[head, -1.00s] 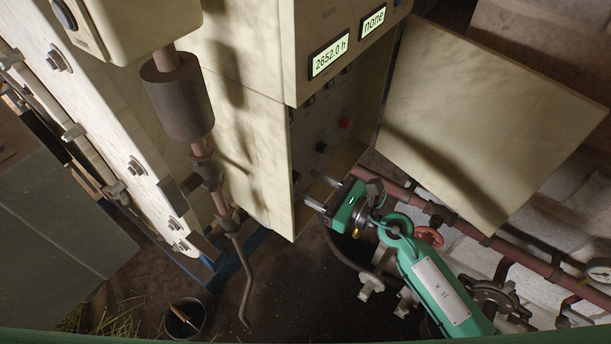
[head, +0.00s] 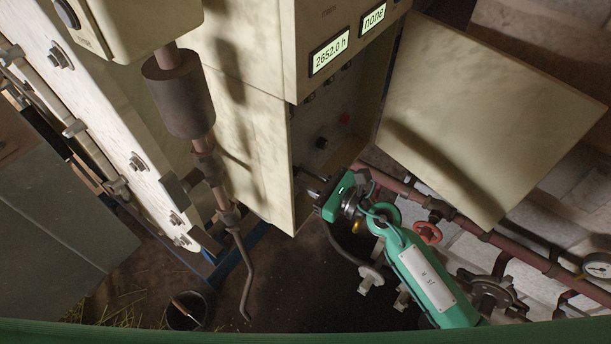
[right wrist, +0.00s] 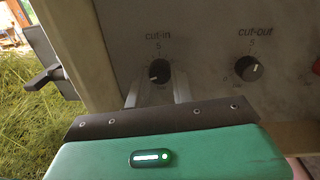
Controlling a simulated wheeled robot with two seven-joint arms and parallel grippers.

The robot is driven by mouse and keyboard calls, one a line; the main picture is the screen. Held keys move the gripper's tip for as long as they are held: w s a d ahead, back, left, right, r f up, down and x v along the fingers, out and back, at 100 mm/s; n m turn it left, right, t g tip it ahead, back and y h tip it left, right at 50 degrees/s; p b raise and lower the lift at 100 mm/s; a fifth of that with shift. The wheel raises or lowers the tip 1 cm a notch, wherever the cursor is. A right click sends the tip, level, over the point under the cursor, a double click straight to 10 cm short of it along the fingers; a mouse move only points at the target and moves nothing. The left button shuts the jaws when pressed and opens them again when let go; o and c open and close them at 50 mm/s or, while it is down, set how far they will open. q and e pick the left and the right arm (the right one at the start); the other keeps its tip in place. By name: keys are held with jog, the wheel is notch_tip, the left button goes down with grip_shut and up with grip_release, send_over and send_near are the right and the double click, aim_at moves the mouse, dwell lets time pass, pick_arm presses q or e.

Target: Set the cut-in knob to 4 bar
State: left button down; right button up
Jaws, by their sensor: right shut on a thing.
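The cut-in knob (right wrist: 159,71) is a small black dial on the grey panel, under the label "cut-in" and a "5" in the right wrist view. My right gripper (right wrist: 158,88) has one finger on each side of this knob and is shut on it. The knob's pointer is too small to read surely. In the head view my right gripper (head: 312,185) reaches into the lower cabinet, and the cut-in knob cannot be made out there. My left gripper is not in view.
The black cut-out knob (right wrist: 249,68) sits to the right on the same panel (right wrist: 205,45), with a red button (head: 345,118) beyond it. Pipes with a red valve wheel (head: 428,233) run below the door.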

jog(key=m+p, duration=0.2)
jog(key=m, duration=0.1)
jog(key=shift+r, duration=0.15)
jog(key=m+p, duration=0.3)
jog(key=m, duration=0.2)
jog(key=m+p, duration=0.2)
jog(key=m, duration=0.2)
jog(key=shift+m+t, duration=0.3)
jog(key=shift+t, duration=0.1)
jog(key=shift+f+m+p, duration=0.2)
jog(key=shift+m+p, duration=0.6)
jog(key=shift+m, duration=1.1)
jog(key=o, duration=1)
